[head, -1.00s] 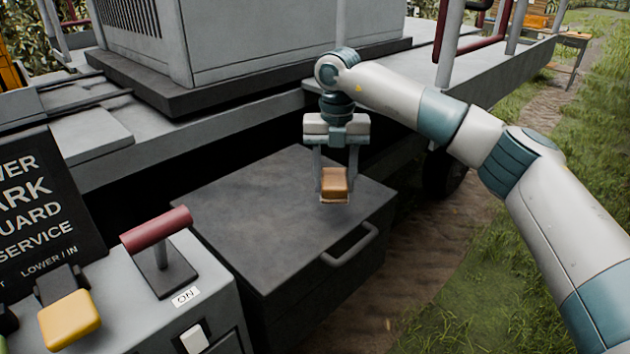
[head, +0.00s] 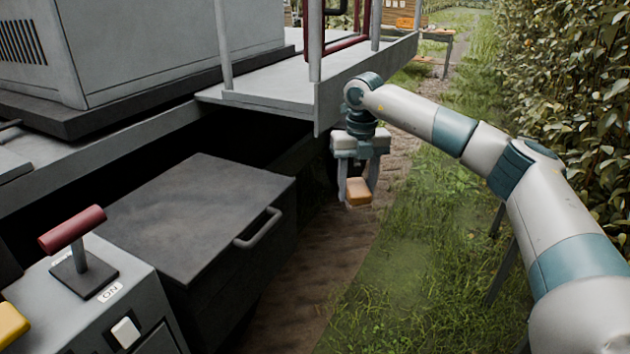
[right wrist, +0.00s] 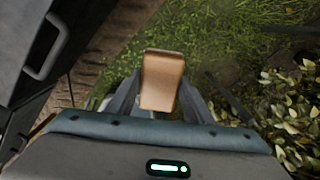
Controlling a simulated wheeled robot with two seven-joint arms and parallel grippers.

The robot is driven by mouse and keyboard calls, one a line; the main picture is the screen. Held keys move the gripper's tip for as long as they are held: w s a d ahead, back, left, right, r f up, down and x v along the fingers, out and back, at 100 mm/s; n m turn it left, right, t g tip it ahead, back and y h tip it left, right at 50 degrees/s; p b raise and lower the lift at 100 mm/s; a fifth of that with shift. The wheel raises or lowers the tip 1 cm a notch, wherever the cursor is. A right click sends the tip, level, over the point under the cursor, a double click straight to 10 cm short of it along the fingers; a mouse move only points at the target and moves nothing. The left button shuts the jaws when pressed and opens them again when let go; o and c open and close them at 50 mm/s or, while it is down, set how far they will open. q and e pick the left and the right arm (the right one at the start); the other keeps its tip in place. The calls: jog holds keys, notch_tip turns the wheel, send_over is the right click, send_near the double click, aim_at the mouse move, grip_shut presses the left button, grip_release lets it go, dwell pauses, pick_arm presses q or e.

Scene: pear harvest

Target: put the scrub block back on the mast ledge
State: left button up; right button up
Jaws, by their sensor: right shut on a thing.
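The scrub block (head: 359,191) is a small tan-orange block with a pale lower edge. My right gripper (head: 357,188) is shut on it and holds it in the air over the grass and dirt path, to the right of the dark box. In the right wrist view the block (right wrist: 163,80) sits between the two fingers, with grass behind it. I cannot make out the mast ledge for certain in these views. My left gripper is not in view.
A dark box (head: 190,215) with a side handle (head: 258,229) stands below the grey platform (head: 275,95) with its posts. A control panel with a red-handled lever (head: 72,229) is at lower left. A leafy hedge (head: 570,90) borders the grass on the right.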

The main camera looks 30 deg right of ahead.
aim_at(367, 203)
jog(key=f+n, duration=0.1)
jog(key=s+d+f+n, duration=0.1)
jog(key=s+f+n, duration=0.1)
jog(key=shift+s+d+f, duration=0.2)
jog(key=shift+d+f, duration=0.1)
jog(key=s+a+f+n, duration=0.3)
jog(key=s+f+n, duration=0.35)
jog(key=n, duration=0.35)
jog(key=s+a+f+n, duration=0.3)
jog(key=s+f+n, duration=0.2)
jog(key=f+n, duration=0.3)
jog(key=s+a+f+n, duration=0.2)
jog(key=s+a+n, duration=0.3)
jog(key=a+n, duration=0.4)
jog(key=s+a+f+n, duration=0.3)
jog(key=s+a+n, duration=0.3)
jog(key=a+n, duration=0.3)
jog(key=shift+f, duration=0.15)
jog(key=shift+a, duration=0.15)
